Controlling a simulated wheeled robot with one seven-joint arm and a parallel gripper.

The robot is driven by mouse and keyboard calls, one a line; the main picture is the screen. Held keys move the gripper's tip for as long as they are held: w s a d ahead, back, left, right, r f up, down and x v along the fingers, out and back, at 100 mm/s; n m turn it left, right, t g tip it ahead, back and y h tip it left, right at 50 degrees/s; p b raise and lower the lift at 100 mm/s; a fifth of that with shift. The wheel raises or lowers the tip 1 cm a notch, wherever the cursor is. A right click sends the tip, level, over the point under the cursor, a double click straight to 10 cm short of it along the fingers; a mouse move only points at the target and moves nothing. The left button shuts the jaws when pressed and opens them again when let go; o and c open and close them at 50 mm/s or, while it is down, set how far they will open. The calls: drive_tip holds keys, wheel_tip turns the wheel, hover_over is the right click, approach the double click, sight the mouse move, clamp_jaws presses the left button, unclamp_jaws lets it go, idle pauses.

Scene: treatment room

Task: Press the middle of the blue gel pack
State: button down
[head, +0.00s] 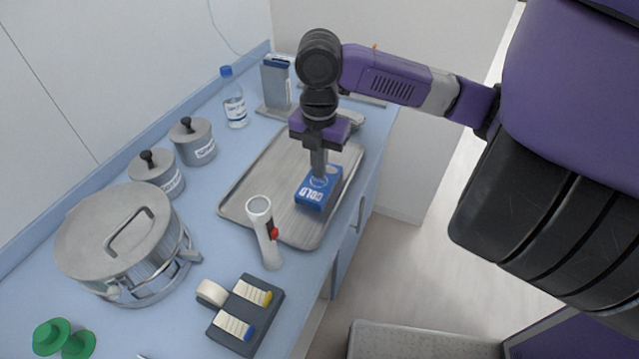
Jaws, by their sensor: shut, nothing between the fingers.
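The blue gel pack (312,199), with white "COLD" lettering, lies on the metal tray (262,177) on the blue counter. My gripper (319,174) points straight down over the pack, shut and empty. Its fingertips appear at or just above the pack's upper middle part. I cannot tell from this view whether they touch it. The fingers hide a little of the pack's far part.
A white flashlight (265,235) stands by the tray's near edge. A steel pot (120,240), two lidded canisters (193,142), a bottle (235,105) and a dark holder (245,315) stand around. Green items (62,338) lie front left. The tray's left part is bare.

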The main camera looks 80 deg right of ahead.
sight(319, 181)
drive_tip(key=shift+f+b, duration=0.85)
drive_tip(key=shift+f, duration=0.2)
idle(1.1)
drive_tip(key=shift+r, duration=0.1)
drive_tip(key=shift+r+p, duration=2.75)
drive_tip(key=shift+r, duration=0.8)
